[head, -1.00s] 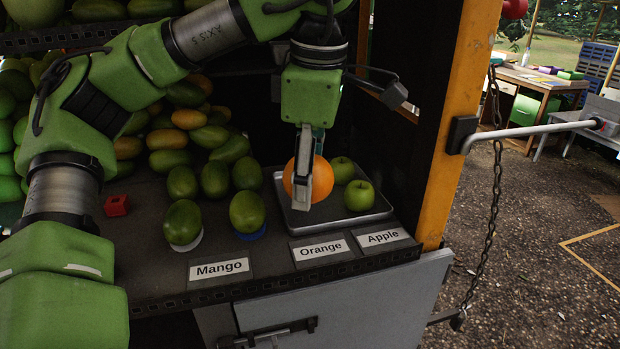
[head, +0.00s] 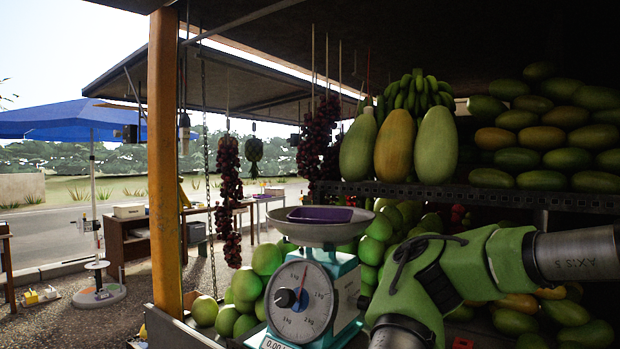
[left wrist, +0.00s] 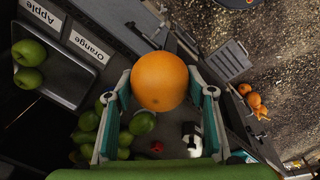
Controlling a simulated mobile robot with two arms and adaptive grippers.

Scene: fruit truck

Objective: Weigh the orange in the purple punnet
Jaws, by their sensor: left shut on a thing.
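In the left wrist view, my left gripper (left wrist: 160,92) is shut on an orange (left wrist: 159,81), held between its two fingers above the counter. The head view shows part of my left arm at the lower right, but not its gripper or the orange. A teal weighing scale (head: 344,286) with a round dial stands at the counter's edge in the head view. The purple punnet (head: 310,215) lies on the scale's metal pan (head: 318,232); I see no fruit above its rim. My right gripper is not in view.
Green round fruit (head: 246,284) lies behind and beside the scale. An orange post (head: 164,150) stands left. Grape bunches (head: 229,170) hang above. In the wrist view, a grey tray (left wrist: 60,65) with green apples (left wrist: 28,65) is at upper left.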

